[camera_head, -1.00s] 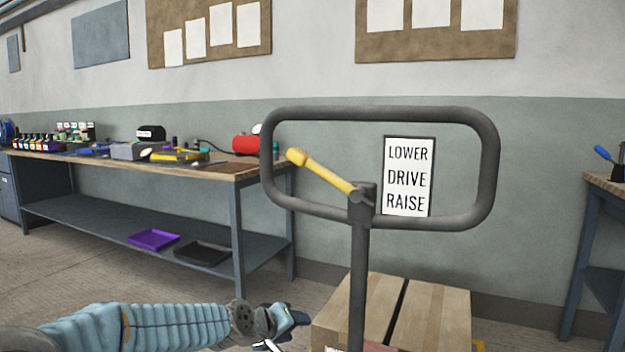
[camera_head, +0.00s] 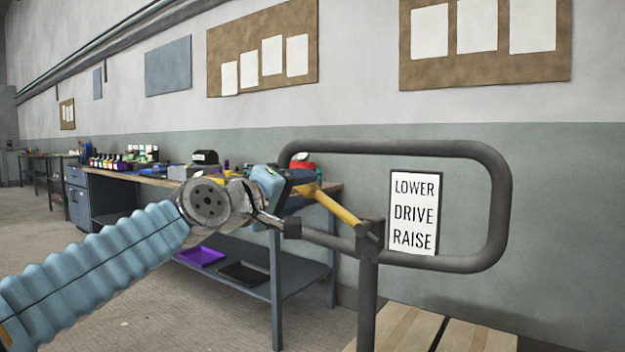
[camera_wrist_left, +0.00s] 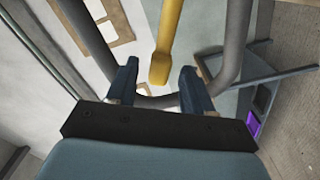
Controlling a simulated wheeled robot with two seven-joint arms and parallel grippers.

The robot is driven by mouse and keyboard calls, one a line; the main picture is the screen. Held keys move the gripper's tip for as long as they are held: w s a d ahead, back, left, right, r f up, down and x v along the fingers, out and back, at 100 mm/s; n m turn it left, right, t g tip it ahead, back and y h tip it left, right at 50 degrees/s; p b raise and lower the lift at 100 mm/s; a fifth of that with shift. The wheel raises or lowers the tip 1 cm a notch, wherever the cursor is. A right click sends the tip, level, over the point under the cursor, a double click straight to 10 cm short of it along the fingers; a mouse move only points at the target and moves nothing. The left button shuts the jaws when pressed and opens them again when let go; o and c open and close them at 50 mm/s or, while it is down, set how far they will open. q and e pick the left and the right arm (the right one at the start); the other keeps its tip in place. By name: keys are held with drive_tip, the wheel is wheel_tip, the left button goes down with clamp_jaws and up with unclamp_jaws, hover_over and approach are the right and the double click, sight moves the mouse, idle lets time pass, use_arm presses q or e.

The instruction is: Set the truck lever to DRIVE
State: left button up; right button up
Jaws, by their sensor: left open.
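The yellow lever (camera_head: 338,207) slants up and to the left from its pivot on the post of the truck's dark grey handle loop (camera_head: 497,190). A sign (camera_head: 414,212) inside the loop reads LOWER, DRIVE, RAISE from top to bottom; the lever's slant resembles no clear mark on it. My left gripper (camera_head: 304,190) is at the lever's outer end and partly hides its tip. In the left wrist view the gripper (camera_wrist_left: 160,84) is open, and the lever's rounded end (camera_wrist_left: 160,67) lies between the fingertips, apart from both. My right gripper is out of view.
The handle's tube passes close to my left gripper on both sides. A workbench (camera_head: 140,178) with bottles and tools stands behind, with a purple tray (camera_head: 201,256) on its lower shelf.

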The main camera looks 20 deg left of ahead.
use_arm(q)
drive_tip(key=shift+p+x, duration=0.65)
drive_tip(key=shift+x, duration=1.65)
clamp_jaws()
